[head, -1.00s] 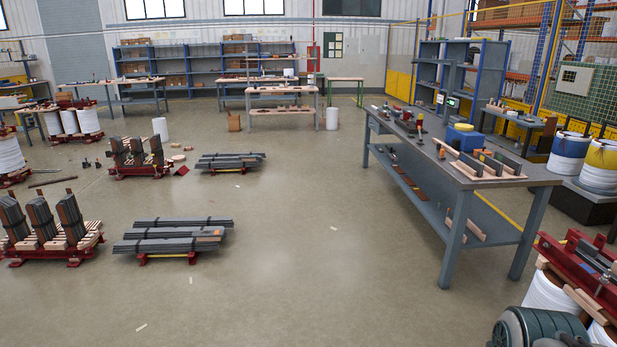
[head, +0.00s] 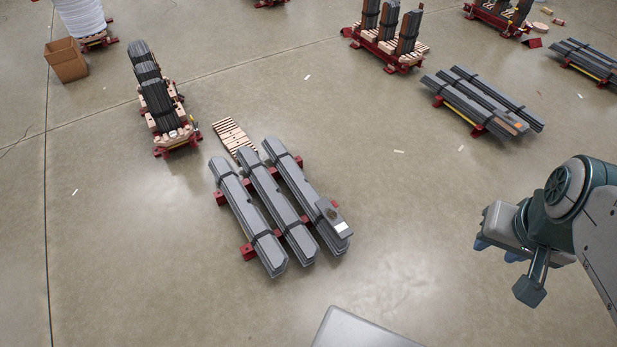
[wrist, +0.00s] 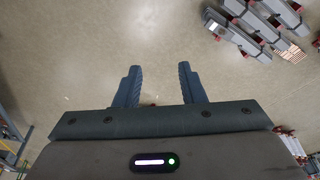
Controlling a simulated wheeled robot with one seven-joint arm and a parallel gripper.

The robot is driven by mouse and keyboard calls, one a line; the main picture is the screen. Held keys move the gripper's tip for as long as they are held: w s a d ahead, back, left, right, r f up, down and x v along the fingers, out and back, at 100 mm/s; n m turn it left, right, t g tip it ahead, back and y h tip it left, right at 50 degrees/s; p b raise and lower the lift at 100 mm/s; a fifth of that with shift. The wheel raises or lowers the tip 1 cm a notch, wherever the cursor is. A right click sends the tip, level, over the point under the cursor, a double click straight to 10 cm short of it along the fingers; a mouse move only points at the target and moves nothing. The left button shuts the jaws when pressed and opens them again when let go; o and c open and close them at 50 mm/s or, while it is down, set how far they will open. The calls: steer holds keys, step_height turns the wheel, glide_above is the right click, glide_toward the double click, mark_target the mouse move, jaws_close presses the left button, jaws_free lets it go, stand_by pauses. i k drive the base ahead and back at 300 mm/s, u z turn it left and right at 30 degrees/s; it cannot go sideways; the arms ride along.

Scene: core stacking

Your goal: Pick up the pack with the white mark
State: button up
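Three long dark grey strapped packs lie side by side on low red supports in the middle of the head view. The rightmost pack (head: 290,185) bears a white mark (head: 343,227) near its front end. Beside it lie the middle pack (head: 262,189) and the left pack (head: 240,205). A group of packs also shows at the upper right of the wrist view (wrist: 262,20). My gripper (head: 497,250) is well to the right of the packs and apart from them. In the wrist view its two fingers (wrist: 158,72) are spread, with only floor between them.
A slatted wooden piece (head: 232,136) lies behind the packs. Racks of upright dark packs stand at the left (head: 158,98) and at the back (head: 388,35). Another set of flat packs (head: 480,98) lies at the right. A cardboard box (head: 66,62) stands far left. Floor is clear around the packs' front.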

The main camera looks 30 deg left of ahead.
mark_target(343, 230)
steer(key=u, duration=0.7)
steer(key=i, duration=1.05)
steer(key=u, duration=0.45)
